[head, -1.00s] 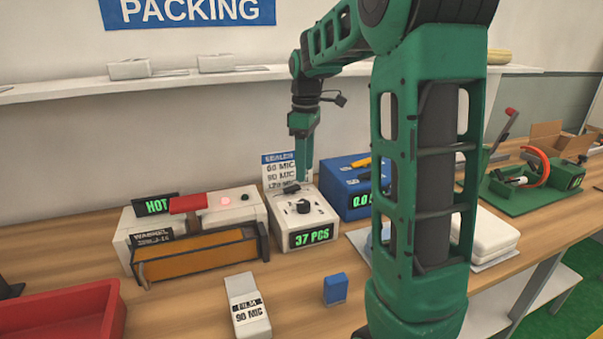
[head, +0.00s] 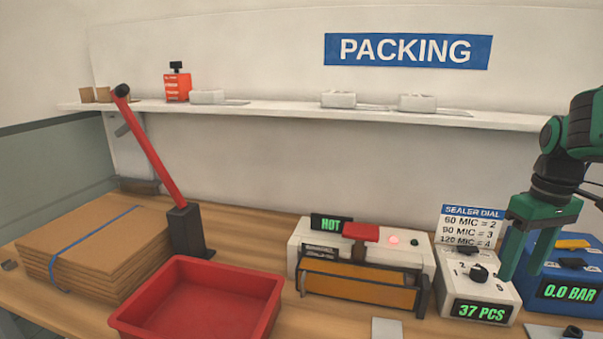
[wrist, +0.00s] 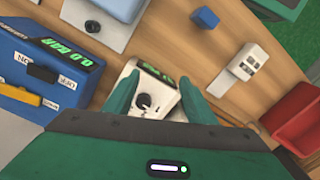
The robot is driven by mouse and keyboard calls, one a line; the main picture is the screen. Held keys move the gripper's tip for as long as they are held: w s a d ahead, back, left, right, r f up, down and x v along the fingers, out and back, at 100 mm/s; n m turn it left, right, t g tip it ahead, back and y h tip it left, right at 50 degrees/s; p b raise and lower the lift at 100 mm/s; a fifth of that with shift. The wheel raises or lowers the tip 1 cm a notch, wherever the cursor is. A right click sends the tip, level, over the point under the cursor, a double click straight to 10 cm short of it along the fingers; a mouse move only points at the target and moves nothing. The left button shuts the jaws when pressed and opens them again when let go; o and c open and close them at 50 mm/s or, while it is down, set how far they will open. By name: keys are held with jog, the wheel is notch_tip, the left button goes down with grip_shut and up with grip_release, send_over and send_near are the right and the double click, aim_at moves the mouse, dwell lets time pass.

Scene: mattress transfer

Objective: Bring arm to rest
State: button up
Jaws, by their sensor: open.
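My gripper (head: 520,245) is at the right of the head view, above the bench beside the white dial box (head: 478,292) that reads 37 PCS. In the wrist view my gripper (wrist: 161,92) has its two green fingers apart, with nothing between them in its grasp. The dial box (wrist: 150,104) with its black knob shows below and between the fingers. In the head view the fingers partly cover the blue box (head: 566,268) reading 0.0 BAR.
A sealer (head: 362,262) marked HOT stands left of the dial box. A red tray (head: 262,290), a red-handled lever (head: 150,150) and stacked cardboard (head: 95,245) are further left. A shelf (head: 290,108) runs along the wall. In the wrist view are a blue block (wrist: 205,18) and white film block (wrist: 248,62).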

jog(key=s+a+f+m, duration=0.1)
jog(key=s+f+m, duration=0.2)
jog(key=s, duration=0.5)
jog(key=s+a+f+m, duration=0.2)
jog(key=s+m, duration=0.3)
jog(key=s, duration=0.4)
jog(key=shift+s+a+f, duration=0.25)
jog(key=shift+s+f, duration=0.05)
jog(key=shift+f, duration=0.5)
jog(key=shift+w, duration=0.15)
jog(key=shift+w+f, duration=0.25)
jog(key=shift+w, duration=0.25)
